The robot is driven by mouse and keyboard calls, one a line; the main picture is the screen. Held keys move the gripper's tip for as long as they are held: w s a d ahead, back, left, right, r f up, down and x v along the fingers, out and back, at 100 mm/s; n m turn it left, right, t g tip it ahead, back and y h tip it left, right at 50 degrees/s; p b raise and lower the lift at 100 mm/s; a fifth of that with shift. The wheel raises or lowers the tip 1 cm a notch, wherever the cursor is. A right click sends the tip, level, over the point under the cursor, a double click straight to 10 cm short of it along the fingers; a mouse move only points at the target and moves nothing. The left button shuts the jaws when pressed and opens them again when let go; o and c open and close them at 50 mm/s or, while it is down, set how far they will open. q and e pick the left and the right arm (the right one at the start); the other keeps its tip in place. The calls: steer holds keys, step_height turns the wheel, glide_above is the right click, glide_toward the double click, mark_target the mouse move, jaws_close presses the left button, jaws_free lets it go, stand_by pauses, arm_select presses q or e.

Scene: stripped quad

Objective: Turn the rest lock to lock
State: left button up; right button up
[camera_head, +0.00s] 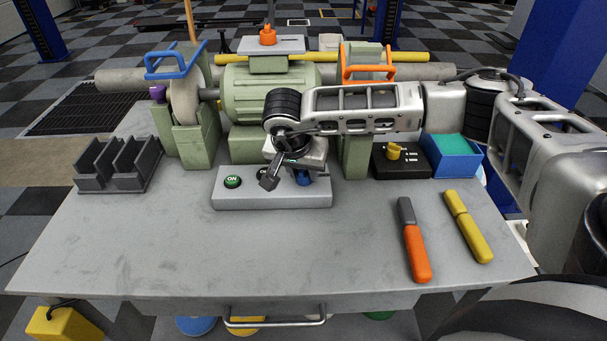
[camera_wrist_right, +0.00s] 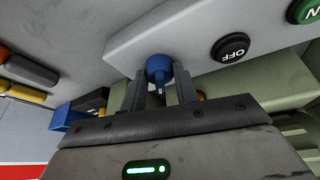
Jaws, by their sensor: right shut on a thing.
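A blue knob (camera_head: 305,178) sits on the front right part of the grey switch box (camera_head: 272,200). It also shows in the wrist view (camera_wrist_right: 159,66), between my fingers. My right gripper (camera_wrist_right: 160,90) is shut on the blue knob, one finger on each side. In the head view my right arm reaches in from the right and hides part of the box and knob. I see no readable lock label, so I cannot tell from marks which control is the rest lock. My left gripper is not in view.
A green ON button (camera_head: 232,181) and a black OFF button (camera_wrist_right: 231,46) are beside the knob. Behind stands a green bench grinder (camera_head: 268,92). A black box with a yellow knob (camera_head: 394,151) and a blue bin (camera_head: 452,160) stand right. The front left tabletop is clear.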

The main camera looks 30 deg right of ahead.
steer(key=m+g, duration=0.1)
steer(key=m, duration=0.1)
steer(key=m+b, duration=0.1)
steer(key=m, duration=0.1)
steer(key=shift+w+m+g+h, duration=0.2)
steer(key=shift+m+g+h, duration=0.2)
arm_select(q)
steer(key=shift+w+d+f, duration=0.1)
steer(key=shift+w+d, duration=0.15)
arm_select(e)
steer(key=shift+m, duration=0.6)
steer(key=shift+r+g, duration=0.1)
steer(key=shift+g, duration=0.2)
steer(key=o, duration=1)
steer(key=shift+c, duration=0.2)
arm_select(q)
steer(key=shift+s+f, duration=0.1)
